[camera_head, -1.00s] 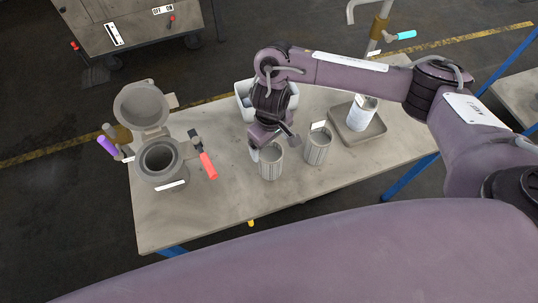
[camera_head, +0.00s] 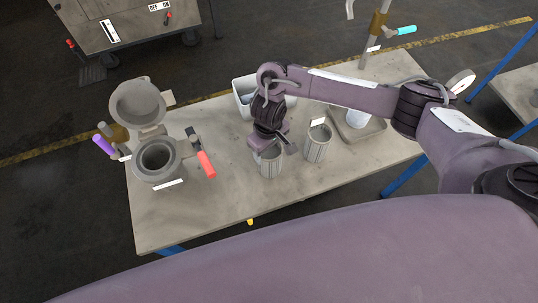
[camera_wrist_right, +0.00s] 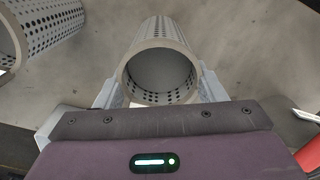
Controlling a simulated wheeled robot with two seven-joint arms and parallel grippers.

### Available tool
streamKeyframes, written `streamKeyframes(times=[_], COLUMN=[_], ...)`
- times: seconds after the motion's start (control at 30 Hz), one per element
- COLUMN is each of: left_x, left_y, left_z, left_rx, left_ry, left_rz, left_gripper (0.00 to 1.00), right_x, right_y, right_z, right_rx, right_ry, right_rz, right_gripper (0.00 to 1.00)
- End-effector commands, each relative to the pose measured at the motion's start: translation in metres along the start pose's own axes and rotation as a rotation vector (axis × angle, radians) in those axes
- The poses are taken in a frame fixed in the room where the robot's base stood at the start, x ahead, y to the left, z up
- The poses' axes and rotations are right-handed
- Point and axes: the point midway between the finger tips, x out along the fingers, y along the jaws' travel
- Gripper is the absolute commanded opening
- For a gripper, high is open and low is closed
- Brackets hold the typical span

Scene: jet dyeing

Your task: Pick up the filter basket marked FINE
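Two grey perforated filter baskets stand on the bench, a left one (camera_head: 268,163) and a right one (camera_head: 317,146). A white tag rises at the right one's rim, but its writing is too small to read. I cannot tell which basket is marked FINE. My right gripper (camera_head: 267,146) points down at the left basket's top. In the right wrist view, that basket (camera_wrist_right: 160,72) sits between the two fingers of my gripper (camera_wrist_right: 160,88). The fingers are spread, one on each side of its rim; firm contact cannot be made out. The other basket (camera_wrist_right: 45,25) shows at upper left. My left gripper is out of view.
A lidded grey vessel (camera_head: 157,158) with a red handle (camera_head: 206,165) stands open at the bench's left. A white bin (camera_head: 243,86) is behind my gripper. A grey tray (camera_head: 372,130) holds a white container (camera_head: 356,120). The bench front (camera_head: 210,215) is clear.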

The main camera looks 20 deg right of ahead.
Motion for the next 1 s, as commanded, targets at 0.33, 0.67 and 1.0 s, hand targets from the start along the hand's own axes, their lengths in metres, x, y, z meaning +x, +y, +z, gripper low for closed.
streamKeyframes(times=[0.33, 0.67, 1.0], left_x=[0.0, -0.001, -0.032], left_y=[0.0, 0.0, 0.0], left_z=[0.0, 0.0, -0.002], left_rx=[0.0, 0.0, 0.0], left_ry=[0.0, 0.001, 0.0], left_rz=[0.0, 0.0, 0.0], left_gripper=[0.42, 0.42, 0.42], right_x=[-0.001, -0.014, -0.103], right_y=[0.0, 0.001, 0.002], right_z=[-0.001, -0.002, -0.003], right_rx=[0.001, 0.0, -0.004], right_ry=[0.001, 0.004, 0.01], right_rz=[0.0, 0.0, 0.007], right_gripper=[0.22, 0.22, 0.22])
